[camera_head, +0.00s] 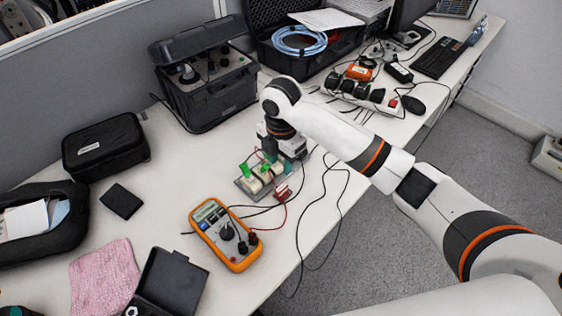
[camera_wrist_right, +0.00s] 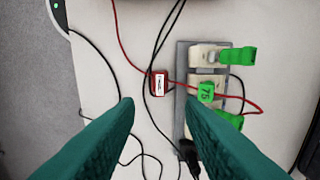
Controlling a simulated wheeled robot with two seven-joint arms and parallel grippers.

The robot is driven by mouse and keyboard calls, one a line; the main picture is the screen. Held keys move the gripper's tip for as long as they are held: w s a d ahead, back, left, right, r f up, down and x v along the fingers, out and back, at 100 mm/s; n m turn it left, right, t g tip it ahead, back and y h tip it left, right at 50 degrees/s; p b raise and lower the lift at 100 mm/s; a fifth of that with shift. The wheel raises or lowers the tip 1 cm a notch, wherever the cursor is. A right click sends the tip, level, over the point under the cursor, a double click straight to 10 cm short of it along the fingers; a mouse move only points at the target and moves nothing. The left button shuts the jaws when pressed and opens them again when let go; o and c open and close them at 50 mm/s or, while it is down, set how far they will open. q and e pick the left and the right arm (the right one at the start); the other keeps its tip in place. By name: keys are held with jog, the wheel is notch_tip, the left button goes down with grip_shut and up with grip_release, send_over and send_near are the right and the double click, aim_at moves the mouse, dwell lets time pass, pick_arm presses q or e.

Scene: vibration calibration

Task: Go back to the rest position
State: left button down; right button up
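My right gripper (camera_head: 272,150) is over the small grey fixture (camera_head: 242,186) with pale blocks and green clips (camera_head: 245,170), near the middle of the desk. In the right wrist view my right gripper (camera_wrist_right: 160,103) has its two teal fingers wide apart, with no object clamped between them. Beyond the fingertips lies a small red block with a white label (camera_wrist_right: 160,88), with a red wire. The fixture (camera_wrist_right: 181,60) shows to its right, carrying green clips (camera_wrist_right: 236,56). The right fingertip overlaps the fixture's edge in that view. My left gripper does not show.
An orange multimeter (camera_head: 227,234) lies at the desk's front edge, with loose leads around it. A black instrument case (camera_head: 208,95) and an open case with blue cable (camera_head: 299,40) stand behind. Clear desk (camera_head: 165,190) is left.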

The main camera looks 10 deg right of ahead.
jog(key=shift+f, duration=0.1)
jog(key=s+f+m+y, duration=0.1)
jog(key=s+f+m, duration=0.1)
jog(key=s+m, duration=0.1)
jog(key=s+a+f+m+t+y, duration=0.1)
jog(key=s+f+m, duration=0.2)
jog(key=s, duration=0.2)
jog(key=s+a+f+m+y, duration=0.1)
jog(key=s+f+m, duration=0.1)
jog(key=s, duration=0.3)
jog(key=shift+s+a+f+m+t, duration=0.1)
jog(key=shift+a+f+m+t, duration=0.15)
jog(key=shift+m, duration=0.55)
jog(key=s+d+m+t+h, duration=0.2)
jog(key=s+d+m+h, duration=0.1)
jog(key=s+d+m, duration=1)
notch_tip(320, 180, down, 27)
jog(key=s+g, duration=0.1)
jog(key=s, duration=0.2)
jog(key=s+d+f+g, duration=0.1)
jog(key=s+d+f, duration=0.1)
jog(key=s+f, duration=1.2)
jog(key=shift+s+d+f, duration=0.15)
jog(key=shift+s+f, duration=0.25)
jog(key=shift+s, duration=0.2)
